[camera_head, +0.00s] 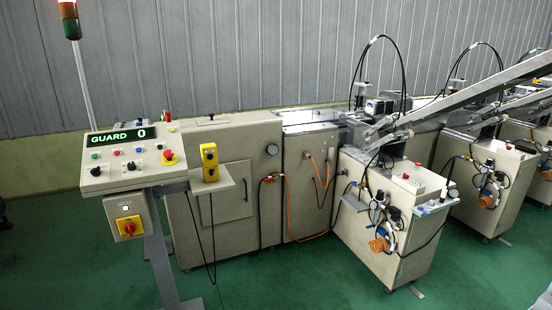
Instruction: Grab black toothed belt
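I cannot make out a black toothed belt in the head view. The wrapper machine (232,140) stands along the wall as a row of beige cabinets. Black hoses (403,62) arch over its middle section, and black cables hang at its front, but none shows visible teeth. Neither of my grippers can be seen.
A control panel (112,175) reading "GUARD 0" stands at the left on a grey post. A yellow button box (209,162) sits on a small shelf. Wheeled cabinets (370,237) jut forward at the right. The green floor (290,285) in front is clear.

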